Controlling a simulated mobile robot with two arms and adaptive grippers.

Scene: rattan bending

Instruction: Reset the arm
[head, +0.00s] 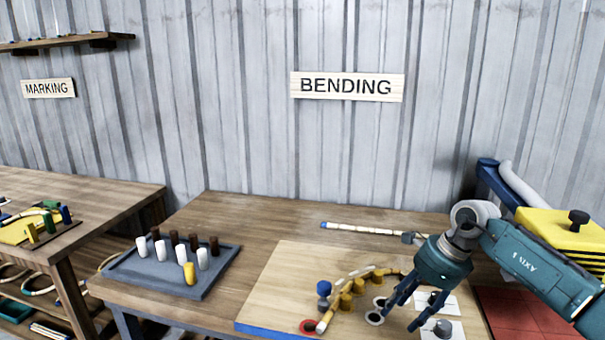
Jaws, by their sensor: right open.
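My right arm comes in from the right, and my right gripper (399,318) is open above the right part of the wooden bending board (285,275). Its fingers point down and left, with nothing seen between them. A pale rattan strip (337,303) curves along several yellow pegs (346,301) on the board, left of the gripper. A blue knob (323,290) stands at the strip's left side. The hand and arm hide part of the board's right side. My left gripper is not in view.
A grey tray (217,283) with white, brown and yellow pegs stands left of the board. A blue-tipped rod (358,229) lies behind it. A yellow box (563,230) and red tiles (525,312) are at right. The marking table (100,195) is far left.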

